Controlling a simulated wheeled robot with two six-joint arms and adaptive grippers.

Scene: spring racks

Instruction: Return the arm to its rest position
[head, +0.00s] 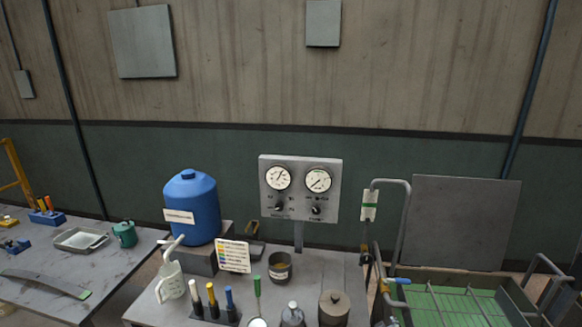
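Neither of my grippers shows in the head view, and I see no part of either arm. Their pose and whether they hold anything cannot be seen. The view takes in a grey workbench (142,310) at the bottom middle.
A blue drum (192,207) stands on a block at the bench's back left. A gauge panel (300,188) stands behind the bench. A white jug (170,282), several colour-topped tools and a lidded pot (333,308) crowd the bench. Another table (110,262) is left; a green-floored bin (455,305) is right.

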